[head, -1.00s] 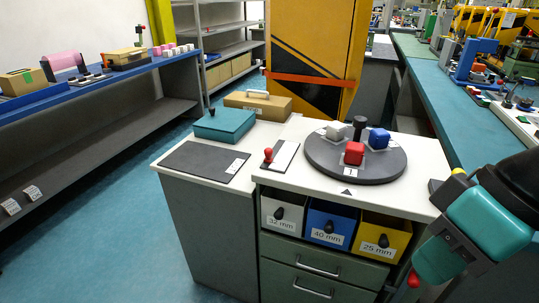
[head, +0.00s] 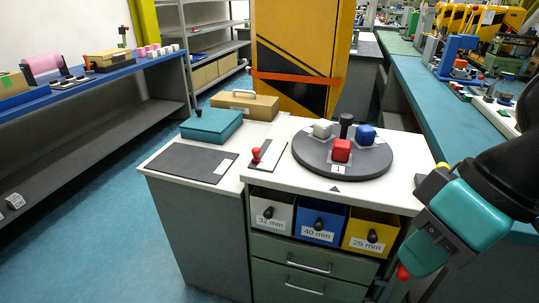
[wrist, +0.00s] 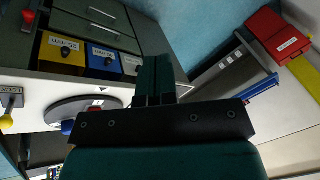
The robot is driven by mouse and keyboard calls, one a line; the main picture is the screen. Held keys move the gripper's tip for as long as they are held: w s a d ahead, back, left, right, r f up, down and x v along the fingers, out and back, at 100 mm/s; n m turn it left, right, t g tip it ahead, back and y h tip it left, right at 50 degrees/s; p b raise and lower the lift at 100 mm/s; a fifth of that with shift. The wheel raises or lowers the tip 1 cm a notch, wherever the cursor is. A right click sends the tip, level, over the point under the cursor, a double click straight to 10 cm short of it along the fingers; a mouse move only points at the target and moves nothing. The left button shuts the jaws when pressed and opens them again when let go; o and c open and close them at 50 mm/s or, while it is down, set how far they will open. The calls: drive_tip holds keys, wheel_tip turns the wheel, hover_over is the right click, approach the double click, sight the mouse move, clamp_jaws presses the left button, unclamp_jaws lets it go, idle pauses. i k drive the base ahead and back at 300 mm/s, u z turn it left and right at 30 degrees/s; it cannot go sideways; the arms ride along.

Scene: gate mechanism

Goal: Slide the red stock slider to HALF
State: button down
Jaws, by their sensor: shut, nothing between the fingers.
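A red knob (head: 256,155) stands on a narrow white plate on the counter, left of the round turntable, in the head view. Another red knob (head: 402,272) shows at the cabinet's right side, just below my gripper; a red knob (wrist: 28,17) also shows at the upper left of the wrist view. I cannot tell which is the stock slider, and no HALF mark is readable. My gripper (wrist: 155,62) is shut and empty, its fingers together, apart from both knobs. In the head view my gripper is at the right, beside the cabinet.
The grey turntable (head: 310,165) carries white, red and blue blocks. White, blue and yellow drawers (head: 358,228) sit below the counter top. A yellow knob (wrist: 6,122) by a labelled plate shows in the wrist view. Blue floor lies left of the cabinet.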

sight(256, 150)
drive_tip(key=u, duration=1.35)
drive_tip(key=i, duration=1.25)
drive_tip(key=z, duration=1.25)
